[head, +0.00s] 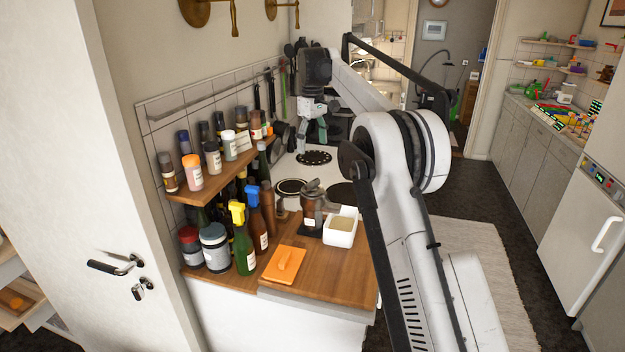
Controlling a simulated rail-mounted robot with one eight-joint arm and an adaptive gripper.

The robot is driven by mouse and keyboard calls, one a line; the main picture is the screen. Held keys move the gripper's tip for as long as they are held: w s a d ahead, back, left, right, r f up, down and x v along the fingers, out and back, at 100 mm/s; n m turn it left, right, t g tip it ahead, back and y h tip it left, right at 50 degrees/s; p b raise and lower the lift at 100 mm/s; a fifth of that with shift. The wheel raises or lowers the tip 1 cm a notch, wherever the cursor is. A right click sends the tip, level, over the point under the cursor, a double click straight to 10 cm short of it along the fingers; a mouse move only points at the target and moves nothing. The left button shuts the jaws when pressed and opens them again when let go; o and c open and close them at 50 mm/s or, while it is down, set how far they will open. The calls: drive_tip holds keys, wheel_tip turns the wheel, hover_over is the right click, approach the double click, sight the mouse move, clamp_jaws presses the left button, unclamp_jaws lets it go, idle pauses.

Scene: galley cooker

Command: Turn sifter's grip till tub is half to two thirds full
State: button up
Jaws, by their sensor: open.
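The sifter appears to be the brown, dark-topped device (311,209) standing upright on the wooden counter; its grip cannot be clearly made out. The white square tub (340,236) stands just right of it, with beige contents (342,223) inside. The exact fill level is too small to judge. My gripper (312,139) points down over the cooker, behind and above the sifter and tub, apart from both. Its fingers are open, with nothing seen between them.
An orange board or cloth (285,265) lies at the counter's front. Spray bottles (243,241) and jars (215,248) crowd the left, under a spice shelf (232,168). The white cooker top (300,172) with dark plates lies behind. Bare wood (335,278) is free in front of the tub.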

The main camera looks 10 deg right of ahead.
sight(313, 181)
wheel_tip(313, 181, down, 14)
drive_tip(key=shift+r+p, duration=0.15)
drive_tip(key=shift+p, duration=0.75)
drive_tip(key=shift+c, duration=0.2)
drive_tip(key=c, duration=1.1)
